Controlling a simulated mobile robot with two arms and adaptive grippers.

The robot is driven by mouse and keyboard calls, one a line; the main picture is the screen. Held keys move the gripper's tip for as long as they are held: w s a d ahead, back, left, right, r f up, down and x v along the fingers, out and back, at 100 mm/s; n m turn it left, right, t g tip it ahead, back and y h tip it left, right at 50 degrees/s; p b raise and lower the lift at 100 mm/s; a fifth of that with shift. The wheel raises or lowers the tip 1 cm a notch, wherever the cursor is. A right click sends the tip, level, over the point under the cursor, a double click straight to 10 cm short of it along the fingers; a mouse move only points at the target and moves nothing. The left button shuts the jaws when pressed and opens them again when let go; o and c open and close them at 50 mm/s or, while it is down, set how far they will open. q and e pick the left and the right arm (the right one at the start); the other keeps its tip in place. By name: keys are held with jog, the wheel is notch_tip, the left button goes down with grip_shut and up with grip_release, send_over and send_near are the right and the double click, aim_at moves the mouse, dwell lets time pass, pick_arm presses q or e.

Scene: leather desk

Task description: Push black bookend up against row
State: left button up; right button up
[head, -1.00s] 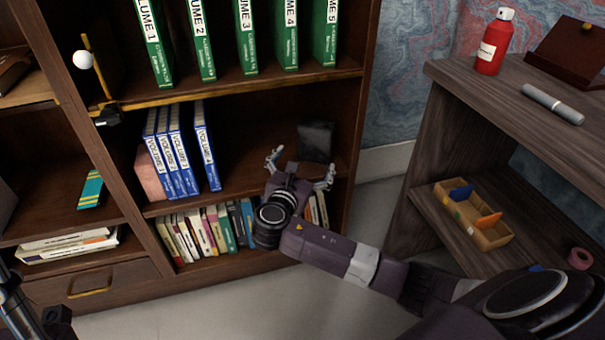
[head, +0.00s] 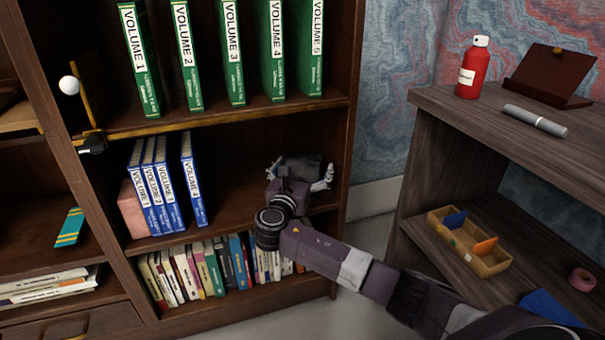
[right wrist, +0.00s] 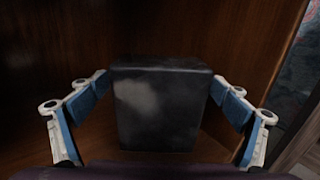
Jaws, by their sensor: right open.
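The black bookend (right wrist: 160,105), a dark block with a cloudy grey face, stands upright on the middle shelf. In the right wrist view it lies between the spread fingers of my right gripper (right wrist: 160,100), close to both fingertips; contact cannot be told. In the head view my right gripper (head: 301,170) is inside the middle shelf at its right end, largely hiding the bookend (head: 309,163). The row of blue volumes (head: 155,188) stands to the left, with the fourth volume (head: 193,180) apart from the others. A wide gap separates the bookend from this volume. My left gripper is out of view.
A pink block (head: 132,209) stands at the row's left end. Green volumes (head: 232,50) fill the shelf above, and mixed books (head: 205,268) the one below. The bookcase's right side wall (head: 349,120) is close to my right gripper. The middle shelf between volume and bookend is clear.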

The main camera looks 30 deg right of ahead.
jog(key=c, duration=2.2)
jog(key=shift+a, duration=0.1)
jog(key=shift+a, duration=0.1)
jog(key=shift+w+a+p, duration=0.3)
jog(key=shift+a+p, duration=0.05)
jog(key=shift+a, duration=0.75)
jog(key=shift+w+a+p, duration=0.25)
jog(key=shift+a+p, duration=0.05)
jog(key=shift+a, duration=0.75)
jog(key=shift+a, duration=0.15)
jog(key=shift+w+a, duration=0.15)
jog(key=shift+a, duration=0.35)
jog(key=shift+a, duration=0.25)
jog(key=shift+w+a+p, duration=0.2)
jog(key=shift+w+a, duration=0.05)
jog(key=shift+a, duration=0.55)
jog(key=shift+w+a+p, duration=0.15)
jog(key=shift+w+a, duration=0.05)
jog(key=shift+a, duration=0.55)
